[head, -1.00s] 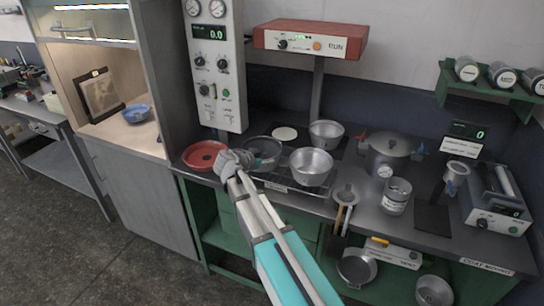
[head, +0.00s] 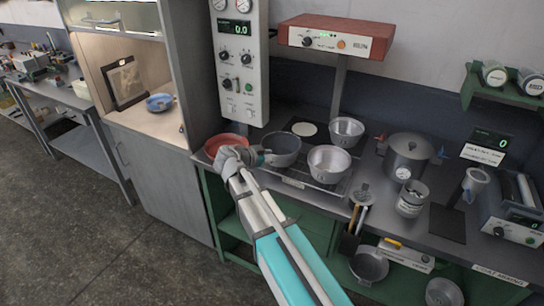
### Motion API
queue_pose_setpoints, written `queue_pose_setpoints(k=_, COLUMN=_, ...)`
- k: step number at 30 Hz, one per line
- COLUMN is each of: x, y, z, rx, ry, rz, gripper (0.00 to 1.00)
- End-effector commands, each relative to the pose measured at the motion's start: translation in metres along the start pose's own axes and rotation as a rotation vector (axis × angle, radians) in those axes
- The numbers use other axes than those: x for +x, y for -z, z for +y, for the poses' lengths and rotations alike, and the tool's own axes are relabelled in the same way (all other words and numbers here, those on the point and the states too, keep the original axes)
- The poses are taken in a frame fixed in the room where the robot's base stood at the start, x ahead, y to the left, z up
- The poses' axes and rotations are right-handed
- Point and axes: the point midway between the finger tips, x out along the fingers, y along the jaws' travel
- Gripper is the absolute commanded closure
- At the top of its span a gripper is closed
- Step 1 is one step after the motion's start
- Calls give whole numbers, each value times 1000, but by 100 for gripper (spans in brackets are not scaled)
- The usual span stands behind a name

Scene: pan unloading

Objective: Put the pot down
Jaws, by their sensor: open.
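A dark grey open pot (head: 284,148) stands upright on the bench at the left end of the wire rack. My gripper (head: 262,158) is at the pot's near left side, with its open fingers pointing at the wall. I cannot tell whether the fingers touch it. A silver pot (head: 328,165) stands on the rack to its right, and a smaller silver pot (head: 346,131) stands behind. A lidded grey pot (head: 409,157) with red and blue side handles stands farther right. My wrist hides part of the red dish and the bench front.
A red dish (head: 222,143) lies left of my gripper. A tall control panel (head: 240,85) rises behind it, and a red-topped RUN unit (head: 337,38) overhangs the bench. A canister (head: 411,199) and hanging tools (head: 355,215) are at the right. A dark mat (head: 447,223) is bare.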

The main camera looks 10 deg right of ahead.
Motion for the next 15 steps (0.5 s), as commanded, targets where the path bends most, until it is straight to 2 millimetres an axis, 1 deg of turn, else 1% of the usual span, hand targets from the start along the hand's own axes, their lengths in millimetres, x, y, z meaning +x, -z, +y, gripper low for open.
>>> queue_pose_setpoints(k=10, x=1, y=0, z=2, rx=-5, ry=-3, rz=-4, gripper=57)
queue_pose_setpoints(k=13, x=3, y=-1, z=8, rx=-26, ry=-15, rz=-23, gripper=57)
queue_pose_setpoints(k=15, x=7, y=-3, z=16, rx=-55, ry=-30, rz=-47, gripper=57)
